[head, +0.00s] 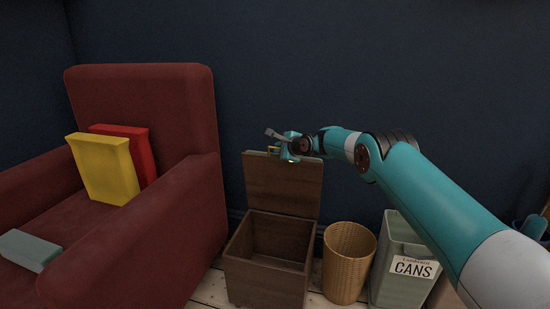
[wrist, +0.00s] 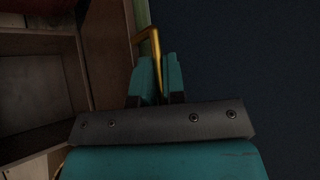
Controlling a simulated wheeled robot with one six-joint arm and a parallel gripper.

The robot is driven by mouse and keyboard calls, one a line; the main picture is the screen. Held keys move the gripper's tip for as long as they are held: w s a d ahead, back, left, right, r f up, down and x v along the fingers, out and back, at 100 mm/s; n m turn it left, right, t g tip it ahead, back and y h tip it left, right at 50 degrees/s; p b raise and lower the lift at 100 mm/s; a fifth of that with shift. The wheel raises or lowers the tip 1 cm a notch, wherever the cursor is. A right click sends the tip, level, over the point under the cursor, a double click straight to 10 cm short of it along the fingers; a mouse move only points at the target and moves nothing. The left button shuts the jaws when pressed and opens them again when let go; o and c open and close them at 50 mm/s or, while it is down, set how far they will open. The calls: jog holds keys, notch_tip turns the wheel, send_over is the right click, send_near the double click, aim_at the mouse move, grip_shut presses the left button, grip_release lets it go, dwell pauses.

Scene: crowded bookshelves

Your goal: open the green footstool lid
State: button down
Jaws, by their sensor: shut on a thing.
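The footstool (head: 262,287) is an open wooden box on the floor, and its dark, empty inside shows. Its lid (head: 283,187) stands about upright at the back of the box, brown inner face forward. In the wrist view the lid (wrist: 105,50) is seen near edge-on, with a strip of its green outer side and a brass handle (wrist: 149,38). My gripper (head: 287,150) is at the lid's top edge. In the wrist view my gripper (wrist: 159,78) has its fingers closed on the brass handle. The fingers partly hide the handle's end.
A red armchair (head: 150,85) with a yellow book (head: 104,168), a red book (head: 139,150) and a grey-green block (head: 30,250) stands left. A wicker basket (head: 347,262) and a cans bin (head: 398,255) stand close right. A dark wall is behind.

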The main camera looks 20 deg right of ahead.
jog(key=shift+w+d+b, duration=0.15)
jog(key=shift+w+b, duration=0.2)
jog(key=shift+w, duration=0.4)
jog(key=c, duration=1.2)
grip_release()
jog(key=shift+d, duration=0.2)
jog(key=shift+d, duration=0.1)
jog(key=shift+s+d+r+p, duration=0.25)
jog(key=shift+s+r+p, duration=0.15)
jog(key=shift+s+p, duration=0.15)
jog(key=p+v, duration=0.4)
jog(key=v, duration=1.1)
jog(key=shift+s+r, duration=0.15)
jog(key=shift+s, duration=0.25)
